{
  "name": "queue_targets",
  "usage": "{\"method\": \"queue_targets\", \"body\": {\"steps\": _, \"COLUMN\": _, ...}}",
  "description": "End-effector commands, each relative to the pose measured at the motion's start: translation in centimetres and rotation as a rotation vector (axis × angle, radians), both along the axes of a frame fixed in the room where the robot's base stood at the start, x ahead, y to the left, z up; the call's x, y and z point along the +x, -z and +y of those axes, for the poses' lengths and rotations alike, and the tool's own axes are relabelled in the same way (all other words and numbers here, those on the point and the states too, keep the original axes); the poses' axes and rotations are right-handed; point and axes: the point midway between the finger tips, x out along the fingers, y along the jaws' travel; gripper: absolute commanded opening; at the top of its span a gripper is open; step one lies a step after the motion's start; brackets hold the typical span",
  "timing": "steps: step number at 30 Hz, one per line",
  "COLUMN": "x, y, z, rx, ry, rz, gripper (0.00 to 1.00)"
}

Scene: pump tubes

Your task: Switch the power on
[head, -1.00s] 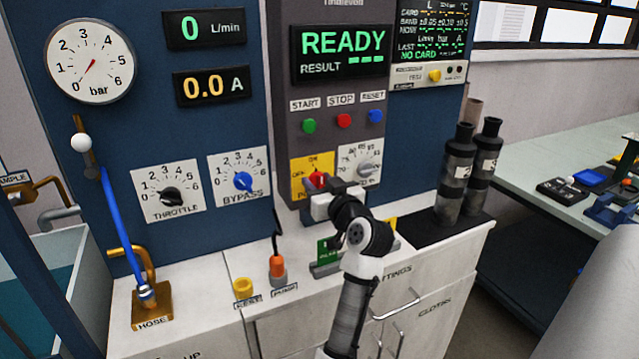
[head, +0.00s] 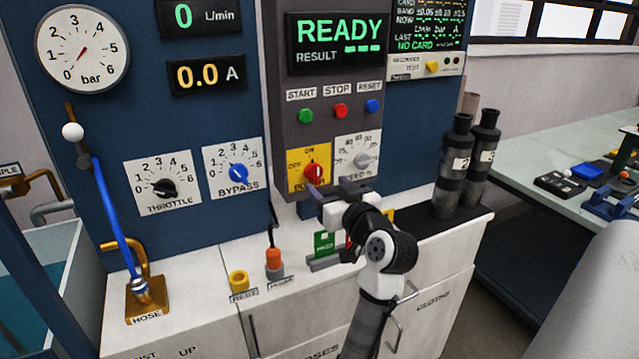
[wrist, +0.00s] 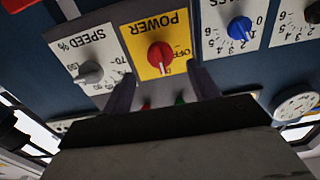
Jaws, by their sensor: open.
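The red power knob (head: 313,173) is on a yellow plate (head: 295,183) with OFF at its left and ON at its top. It also shows in the wrist view (wrist: 160,55), where the picture is upside down. Its pale mark points down there, away from the word POWER and toward the ON side. My gripper (head: 333,188) is open and empty, just in front of and below the plate. In the wrist view its two fingers stand apart on either side of the knob's line, with a visible gap to the knob.
The speed dial (head: 362,160) is close right of the plate, and the bypass dial (head: 238,173) is to its left. Start, stop and reset buttons (head: 341,111) are above. The display (head: 338,43) reads READY. Dark cylinders (head: 455,165) stand on the counter at right.

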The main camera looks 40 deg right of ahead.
Motion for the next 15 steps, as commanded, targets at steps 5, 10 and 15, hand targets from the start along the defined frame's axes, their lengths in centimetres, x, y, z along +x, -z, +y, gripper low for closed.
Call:
{"method": "queue_targets", "body": {"steps": 5, "x": -3.9, "y": 0.2, "z": 0.9, "rx": -0.001, "ry": 0.002, "rz": -0.001, "gripper": 0.6}}
{"method": "queue_targets", "body": {"steps": 10, "x": -6.1, "y": 0.1, "z": 1.4, "rx": 0.0, "ry": 0.001, "rz": -0.001, "gripper": 0.6}}
{"method": "queue_targets", "body": {"steps": 15, "x": -6.9, "y": 0.0, "z": 1.7, "rx": 0.0, "ry": 0.0, "rz": 0.001, "gripper": 0.6}}
